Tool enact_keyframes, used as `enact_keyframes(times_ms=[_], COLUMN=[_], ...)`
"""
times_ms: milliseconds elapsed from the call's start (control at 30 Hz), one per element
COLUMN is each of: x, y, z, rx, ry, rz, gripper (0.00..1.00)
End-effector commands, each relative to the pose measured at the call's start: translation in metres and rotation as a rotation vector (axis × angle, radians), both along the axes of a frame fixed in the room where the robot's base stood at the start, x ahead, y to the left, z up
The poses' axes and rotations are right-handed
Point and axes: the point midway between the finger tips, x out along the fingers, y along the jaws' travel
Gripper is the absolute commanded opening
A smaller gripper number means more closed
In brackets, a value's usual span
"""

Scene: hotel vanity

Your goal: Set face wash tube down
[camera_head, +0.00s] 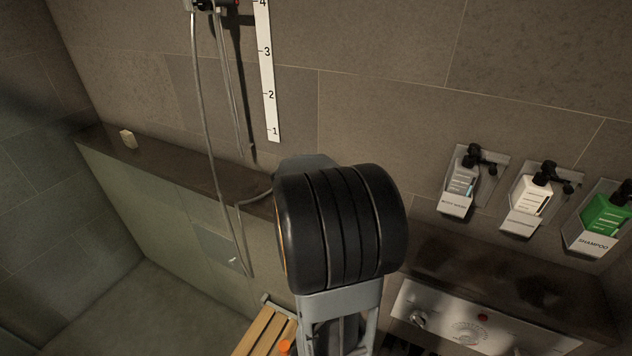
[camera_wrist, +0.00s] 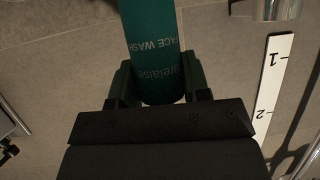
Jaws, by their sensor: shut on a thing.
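The face wash tube (camera_wrist: 152,38) is dark green with printed lettering. In the wrist view it reaches from the top edge down between the two dark fingers of my gripper (camera_wrist: 160,82). The gripper is shut on the tube, one finger on each side. Its far end is cut off by the top edge. In the head view my black wrist and arm block the middle, so neither the tube nor the fingers show there.
A dark stone ledge (camera_head: 165,158) runs along the wall, with a small pale block (camera_head: 128,139) on it. A shower hose (camera_head: 206,130) hangs beside a numbered strip (camera_head: 266,75). Dispensers (camera_head: 525,200) and a control panel (camera_head: 470,325) are right. A slatted wooden bench (camera_head: 262,332) is below.

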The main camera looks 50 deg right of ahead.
Motion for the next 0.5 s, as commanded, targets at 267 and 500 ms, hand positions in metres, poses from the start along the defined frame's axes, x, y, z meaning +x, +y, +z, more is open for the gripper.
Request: enact_keyframes(times_ms=[267,500], x=[0.001,0.001], y=[-0.001,-0.001], z=[-0.033,-0.033], rx=[0.001,0.001], ry=[0.003,0.001], rz=[0.0,0.0], gripper=[0.17,0.17])
